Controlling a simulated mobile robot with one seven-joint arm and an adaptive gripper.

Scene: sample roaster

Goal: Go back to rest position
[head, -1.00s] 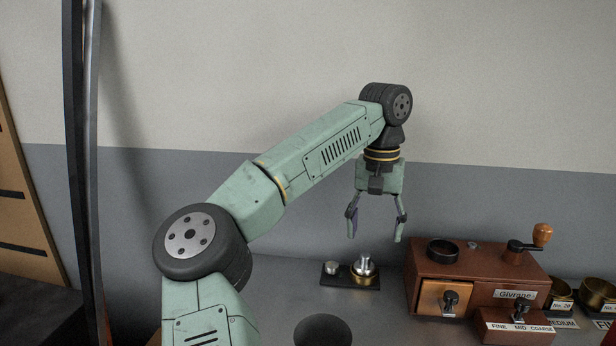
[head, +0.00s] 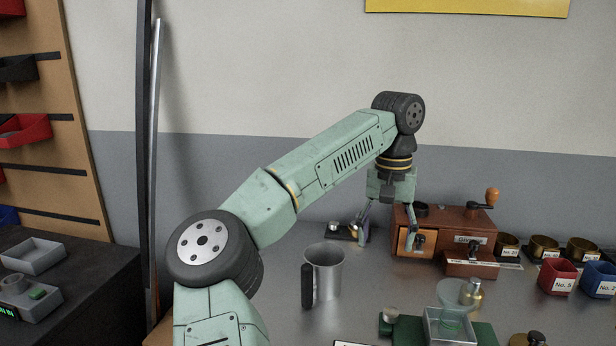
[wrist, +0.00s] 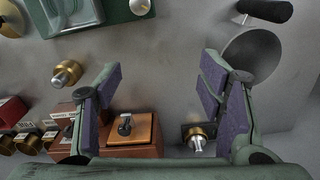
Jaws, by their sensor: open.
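My gripper (head: 389,240) is open and empty, hanging downward with its fingers spread. In the head view its fingers overlap the left side of the wooden grinder (head: 470,222). The grinder's drawer front (wrist: 145,128) shows beyond the left finger. My arm is bent, raised over the counter. I cannot tell the exact height of the fingertips.
A metal pitcher (head: 325,272) stands on the counter in front of the arm. A green scale with a glass funnel (head: 453,297) is at the front right. Brass cups (head: 545,246) and red and blue bins (head: 558,278) stand right. A dark pole (head: 146,160) rises left.

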